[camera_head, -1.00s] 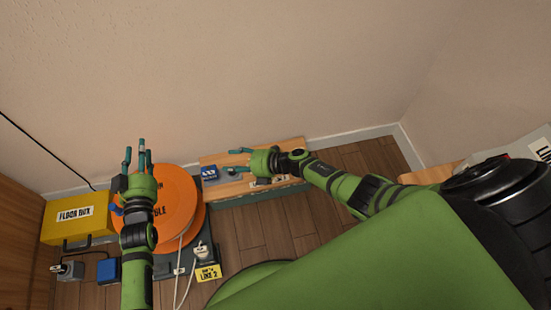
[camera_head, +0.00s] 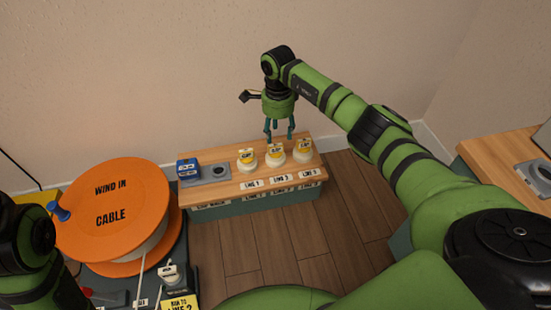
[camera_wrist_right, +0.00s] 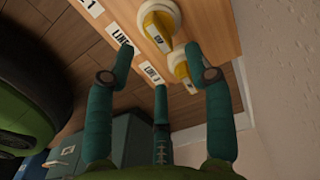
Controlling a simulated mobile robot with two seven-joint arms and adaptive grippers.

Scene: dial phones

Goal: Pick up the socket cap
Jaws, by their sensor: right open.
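Three round white socket caps with yellow tops stand in a row on a wooden-topped bench (camera_head: 235,187): the left cap (camera_head: 247,162), the middle cap (camera_head: 275,157) and the right cap (camera_head: 302,152). Their front labels read LINE 1, LINE 2 and LINE 3. My right gripper (camera_head: 280,134) points down, open and empty, over the back of the bench near the middle and right caps. In the right wrist view, two caps (camera_wrist_right: 157,22) show beyond and between the open fingers (camera_wrist_right: 160,58), apart from them. My left arm shows at lower left; its gripper is out of view.
A blue box (camera_head: 187,169) and a grey plate (camera_head: 213,173) with a dark round spot sit at the bench's left end. A large orange cable reel (camera_head: 115,205) stands to the left. The wall is close behind the bench. Another wooden surface (camera_head: 495,155) is at right.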

